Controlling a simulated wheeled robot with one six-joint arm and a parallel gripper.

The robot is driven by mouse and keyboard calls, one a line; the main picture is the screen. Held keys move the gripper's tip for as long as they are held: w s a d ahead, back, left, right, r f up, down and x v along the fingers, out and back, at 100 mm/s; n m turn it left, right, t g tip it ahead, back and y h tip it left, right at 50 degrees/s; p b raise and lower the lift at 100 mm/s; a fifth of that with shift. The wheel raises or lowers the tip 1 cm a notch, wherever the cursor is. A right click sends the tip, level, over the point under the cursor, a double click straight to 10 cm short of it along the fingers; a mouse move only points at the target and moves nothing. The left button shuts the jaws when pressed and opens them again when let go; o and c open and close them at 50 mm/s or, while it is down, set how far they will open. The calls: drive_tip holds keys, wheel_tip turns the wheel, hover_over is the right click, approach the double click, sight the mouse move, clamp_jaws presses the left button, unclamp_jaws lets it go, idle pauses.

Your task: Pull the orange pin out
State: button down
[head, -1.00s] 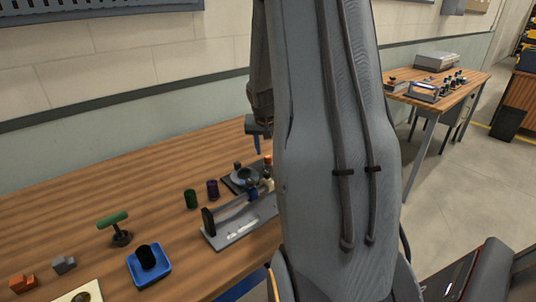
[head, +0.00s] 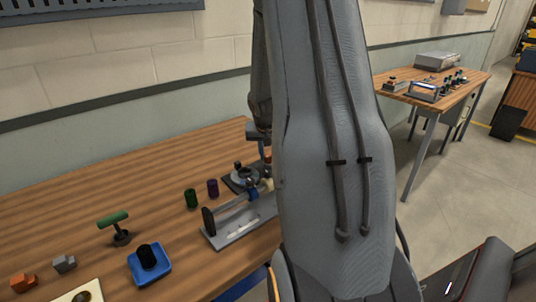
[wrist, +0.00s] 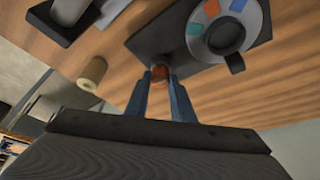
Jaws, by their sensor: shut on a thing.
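The orange pin (wrist: 160,74) stands at the edge of a dark base plate (wrist: 148,42) in the wrist view. My gripper (wrist: 161,82) has its two blue-grey fingers on either side of the pin and is shut on it. Only the pin's top shows; whether its lower end is still seated in the plate cannot be seen. A round grey dial (wrist: 226,34) with coloured segments sits on the same plate. In the head view my gripper (head: 262,150) is low over the bench beside the dial (head: 243,176), and my arm hides much of this area.
The bench's back left is clear.

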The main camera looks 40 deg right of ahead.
drive_tip(key=shift+r, duration=0.9)
drive_tip(key=c, duration=1.5)
unclamp_jaws()
drive_tip(key=shift+c, duration=0.2)
drive_tip(key=v, duration=0.7)
drive_tip(key=shift+s+r, duration=0.15)
drive_tip(key=shift+r, duration=0.15)
drive_tip(key=shift+a, duration=0.1)
